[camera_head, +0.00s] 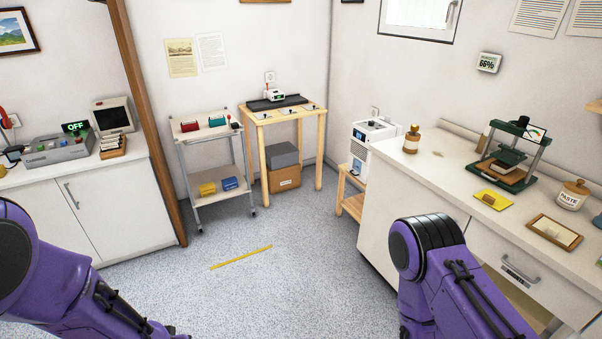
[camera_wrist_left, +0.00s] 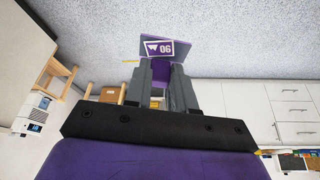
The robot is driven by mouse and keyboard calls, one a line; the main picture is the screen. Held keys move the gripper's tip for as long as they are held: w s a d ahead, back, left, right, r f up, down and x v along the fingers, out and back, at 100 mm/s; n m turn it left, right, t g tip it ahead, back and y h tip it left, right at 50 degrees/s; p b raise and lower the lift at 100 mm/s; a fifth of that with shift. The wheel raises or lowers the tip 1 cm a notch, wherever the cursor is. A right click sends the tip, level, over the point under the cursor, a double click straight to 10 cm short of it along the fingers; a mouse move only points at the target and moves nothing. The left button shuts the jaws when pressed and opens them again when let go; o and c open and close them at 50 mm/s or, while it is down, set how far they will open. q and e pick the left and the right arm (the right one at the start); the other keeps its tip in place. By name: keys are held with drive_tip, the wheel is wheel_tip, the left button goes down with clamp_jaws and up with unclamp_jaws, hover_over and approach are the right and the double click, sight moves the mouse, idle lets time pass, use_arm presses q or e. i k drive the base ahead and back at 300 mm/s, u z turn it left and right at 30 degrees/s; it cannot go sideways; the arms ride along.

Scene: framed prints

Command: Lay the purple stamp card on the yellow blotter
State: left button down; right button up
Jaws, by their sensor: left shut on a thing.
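The purple stamp card (camera_wrist_left: 180,46), with a white panel reading "06", is between the fingertips of my left gripper (camera_wrist_left: 161,72) in the left wrist view. The gripper is shut on it and holds it up over the grey floor. In the head view my left arm comes in at lower left; the card does not show there. The yellow blotter (camera_head: 484,202) lies on the right-hand counter, with a small brown object (camera_head: 489,199) on it. It is far from my left gripper. My right arm shows at lower right, but its gripper is out of view.
The right-hand counter (camera_head: 437,176) also bears a green press (camera_head: 511,155), a paste jar (camera_head: 572,195), a brown bottle (camera_head: 412,139) and a framed tray (camera_head: 554,232). A trolley (camera_head: 215,133) and wooden table (camera_head: 285,113) stand at the back. The middle floor is open.

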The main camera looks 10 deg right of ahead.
sight(494, 196)
drive_tip(key=z, duration=0.55)
drive_tip(key=i, duration=1)
drive_tip(key=z, duration=1)
